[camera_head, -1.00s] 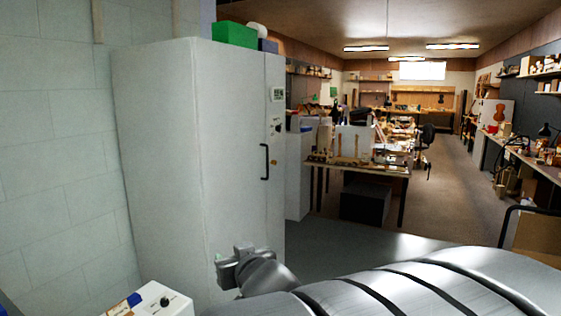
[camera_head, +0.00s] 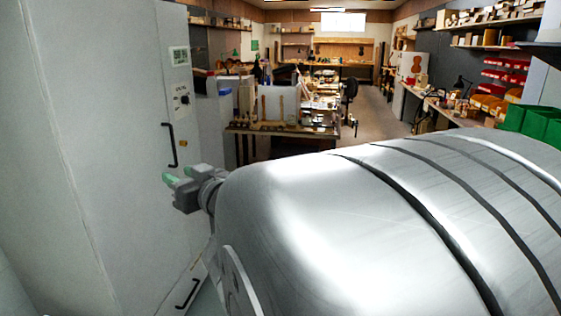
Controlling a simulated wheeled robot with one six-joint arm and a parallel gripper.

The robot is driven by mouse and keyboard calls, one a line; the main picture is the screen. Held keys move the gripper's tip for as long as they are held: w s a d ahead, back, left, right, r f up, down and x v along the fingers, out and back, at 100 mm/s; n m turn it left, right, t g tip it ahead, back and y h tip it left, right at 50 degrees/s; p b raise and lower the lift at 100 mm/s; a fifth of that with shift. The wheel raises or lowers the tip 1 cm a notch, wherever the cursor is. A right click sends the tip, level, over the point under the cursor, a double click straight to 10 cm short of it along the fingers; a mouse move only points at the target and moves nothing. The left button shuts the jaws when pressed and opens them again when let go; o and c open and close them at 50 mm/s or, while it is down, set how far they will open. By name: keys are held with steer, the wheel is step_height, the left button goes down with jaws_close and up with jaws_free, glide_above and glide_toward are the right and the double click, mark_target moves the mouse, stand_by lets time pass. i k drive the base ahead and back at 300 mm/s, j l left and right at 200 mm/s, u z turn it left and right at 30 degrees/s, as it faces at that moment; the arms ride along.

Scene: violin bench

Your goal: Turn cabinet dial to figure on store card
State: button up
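The tall light-grey cabinet (camera_head: 90,130) fills the left of the view. On its narrow front panel is a small dark dial (camera_head: 184,100) with unreadable marks around it. Above the dial is a pale display or card (camera_head: 180,56), too small to read. A black handle (camera_head: 169,145) is below the dial. My gripper (camera_head: 178,178) is in front of the cabinet, lower than the dial and apart from it in the picture. Its two green-tipped fingers are spread with nothing between them. I cannot make out a store card for certain.
A second black handle (camera_head: 187,293) is low on the cabinet. A workbench (camera_head: 285,131) with tools stands behind, and a long bench with shelves runs along the right. Green bins (camera_head: 528,122) are at the right edge. Open floor (camera_head: 375,110) lies between the benches.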

mark_target(185, 99)
steer(key=i+l, duration=0.1)
steer(key=i, duration=0.75)
steer(key=i+l, duration=0.1)
steer(key=i, duration=0.75)
steer(key=i+l+u, duration=0.1)
steer(key=i+u, duration=0.25)
steer(key=i, duration=0.15)
steer(key=i+l+u, duration=0.3)
steer(key=i, duration=0.15)
steer(key=i+l+u, duration=0.35)
steer(key=i+j, duration=0.05)
steer(key=i, duration=0.05)
